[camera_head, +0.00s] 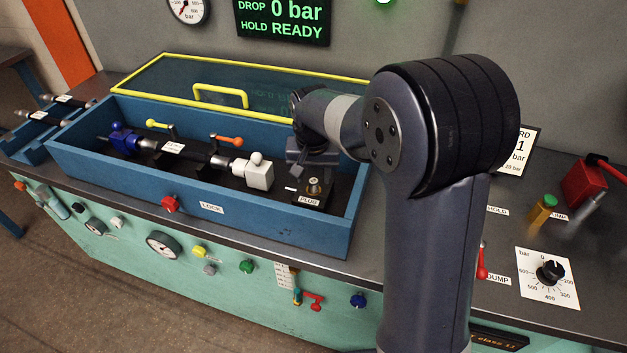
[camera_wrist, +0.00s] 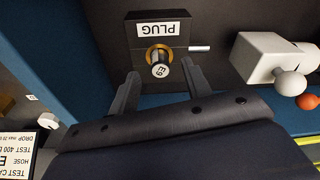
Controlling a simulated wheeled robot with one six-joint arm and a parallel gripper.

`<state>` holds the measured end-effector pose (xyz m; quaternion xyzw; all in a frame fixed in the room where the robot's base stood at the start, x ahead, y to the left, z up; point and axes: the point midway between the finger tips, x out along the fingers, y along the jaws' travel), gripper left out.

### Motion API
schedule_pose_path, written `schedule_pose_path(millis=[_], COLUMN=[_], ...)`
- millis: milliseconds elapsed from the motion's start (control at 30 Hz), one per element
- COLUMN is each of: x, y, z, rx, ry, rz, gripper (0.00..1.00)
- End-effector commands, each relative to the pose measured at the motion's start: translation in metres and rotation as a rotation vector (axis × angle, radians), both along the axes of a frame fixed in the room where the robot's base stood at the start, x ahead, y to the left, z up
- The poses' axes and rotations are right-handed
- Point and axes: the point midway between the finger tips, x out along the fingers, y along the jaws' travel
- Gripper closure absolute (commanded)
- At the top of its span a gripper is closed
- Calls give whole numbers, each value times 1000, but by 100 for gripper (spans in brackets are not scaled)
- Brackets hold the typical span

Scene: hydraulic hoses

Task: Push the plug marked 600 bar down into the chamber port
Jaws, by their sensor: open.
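A dark block (camera_wrist: 172,30) with a white PLUG label stands at the right end of the blue chamber in the head view (camera_head: 326,198). A short metal plug (camera_wrist: 161,70) stands upright in its brass-coloured ring; it also shows in the head view (camera_head: 314,185). Its pale end face carries a mark that looks like "E9" or is upside down; I cannot make out "600 bar". My gripper (camera_wrist: 160,80) is open, its fingers apart on either side of the plug's near end, with nothing visibly held. In the head view, my wrist is over the block and hides part of it.
The blue chamber (camera_head: 130,172) is open, its yellow-edged lid (camera_head: 240,80) raised behind. A hose with a white fitting (camera_head: 259,174) lies inside, left of the block. A small pale pin (camera_wrist: 199,48) sticks out beside the block. The display (camera_head: 283,18) reads 0 bar, HOLD READY.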

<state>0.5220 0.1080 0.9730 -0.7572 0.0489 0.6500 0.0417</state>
Motion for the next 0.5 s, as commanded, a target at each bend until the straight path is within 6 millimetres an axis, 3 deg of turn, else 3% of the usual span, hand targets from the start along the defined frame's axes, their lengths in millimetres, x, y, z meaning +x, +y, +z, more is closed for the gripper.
schedule_pose_path(millis=[100,300,500], x=[-3,-8,-11], y=[1,2,2], z=[26,61,75], rx=[1,1,0], ry=[-5,-4,0], rz=[0,1,0], gripper=[54,54,54])
